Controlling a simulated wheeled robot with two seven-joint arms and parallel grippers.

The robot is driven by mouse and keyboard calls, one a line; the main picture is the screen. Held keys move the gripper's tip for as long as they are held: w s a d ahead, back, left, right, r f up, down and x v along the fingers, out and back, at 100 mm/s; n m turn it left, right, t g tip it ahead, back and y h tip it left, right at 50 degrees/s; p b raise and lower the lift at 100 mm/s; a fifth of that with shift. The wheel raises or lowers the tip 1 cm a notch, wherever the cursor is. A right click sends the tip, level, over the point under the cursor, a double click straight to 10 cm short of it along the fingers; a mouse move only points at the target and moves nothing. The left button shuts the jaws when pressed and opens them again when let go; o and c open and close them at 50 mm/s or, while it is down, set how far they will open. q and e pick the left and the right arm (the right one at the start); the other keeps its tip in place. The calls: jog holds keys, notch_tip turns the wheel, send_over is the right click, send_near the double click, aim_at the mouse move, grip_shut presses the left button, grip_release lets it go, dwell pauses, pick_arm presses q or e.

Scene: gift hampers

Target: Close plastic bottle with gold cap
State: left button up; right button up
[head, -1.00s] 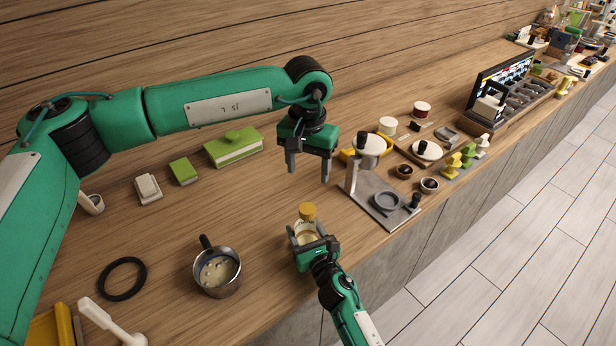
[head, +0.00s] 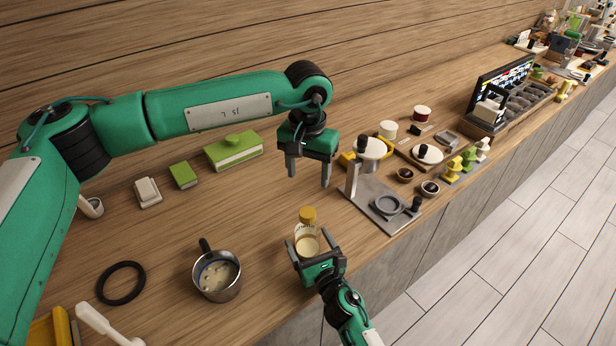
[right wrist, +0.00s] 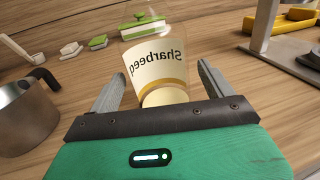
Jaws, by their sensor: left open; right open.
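The plastic bottle (head: 307,243) stands upright on the wooden counter, with its gold cap (head: 307,214) on top. In the right wrist view the bottle (right wrist: 157,68) shows a pale label with mirrored dark lettering and a gold band; its cap is not seen there. My right gripper (head: 309,244) is open, its fingers on either side of the bottle's lower part, with gaps visible in the wrist view. My left gripper (head: 308,178) is open and empty, above the counter behind the bottle. How tightly the cap sits cannot be told.
A metal pot (head: 217,275) stands left of the bottle, with a black ring (head: 121,283) farther left. A grey metal stand (head: 384,212) is to the right. Green boxes (head: 234,150) lie at the back. The counter's front edge is close to my right gripper.

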pick_arm(q)
notch_tip(320, 180, down, 2)
jog(key=shift+f+b, duration=0.2)
jog(key=shift+b, duration=0.85)
pick_arm(e)
jog(key=v, duration=1)
jog(key=shift+s+d, duration=0.2)
jog(key=shift+s, duration=0.15)
pick_arm(q)
jog(key=shift+s, duration=0.1)
pick_arm(e)
jog(key=shift+s+f, duration=0.1)
